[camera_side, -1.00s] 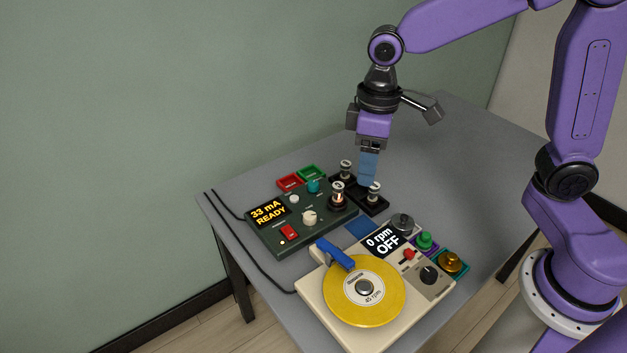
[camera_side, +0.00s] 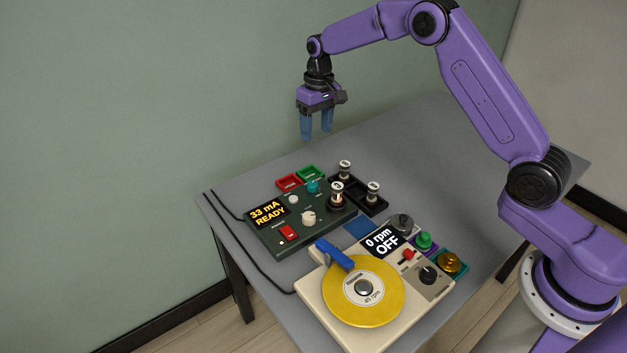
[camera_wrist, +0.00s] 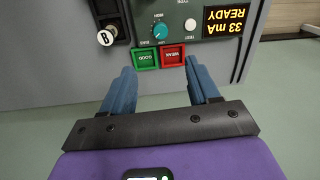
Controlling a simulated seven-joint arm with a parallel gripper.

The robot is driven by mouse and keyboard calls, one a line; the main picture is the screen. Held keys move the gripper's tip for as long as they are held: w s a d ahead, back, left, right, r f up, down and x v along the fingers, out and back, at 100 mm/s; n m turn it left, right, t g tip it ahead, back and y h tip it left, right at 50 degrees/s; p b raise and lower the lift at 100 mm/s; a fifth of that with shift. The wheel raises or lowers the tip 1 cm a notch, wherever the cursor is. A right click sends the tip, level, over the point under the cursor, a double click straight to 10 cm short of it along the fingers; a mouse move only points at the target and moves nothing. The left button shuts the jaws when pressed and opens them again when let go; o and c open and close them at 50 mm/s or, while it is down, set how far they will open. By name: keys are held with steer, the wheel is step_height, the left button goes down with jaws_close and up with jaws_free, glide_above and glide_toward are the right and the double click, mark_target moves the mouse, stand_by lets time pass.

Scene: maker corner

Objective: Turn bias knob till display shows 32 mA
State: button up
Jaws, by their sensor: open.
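The dark green tester (camera_side: 290,236) stands on the table, its display (camera_side: 267,214) reading 33 mA READY. A cream knob (camera_side: 308,218) sits further forward, and a small white button (camera_wrist: 190,24) marked TEST lies beside the teal knob. My gripper (camera_side: 316,134) is open and empty, fingers pointing down, in the air above and behind the tester. In the wrist view my gripper (camera_wrist: 161,76) touches nothing.
Red (camera_side: 288,183) and green (camera_side: 311,174) trays, marked WEAK and GOOD, sit behind the tester. A tube (camera_side: 337,194) stands upright on the tester; others stand in a black rack (camera_side: 375,205) to its right. A turntable (camera_side: 364,290), showing 0 rpm OFF, stands in front.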

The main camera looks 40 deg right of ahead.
mark_target(313, 184)
steer(key=f, duration=1.1)
steer(key=a+f, duration=0.1)
steer(key=f, duration=0.5)
steer(key=c, duration=1)
steer(key=shift+c, duration=0.2)
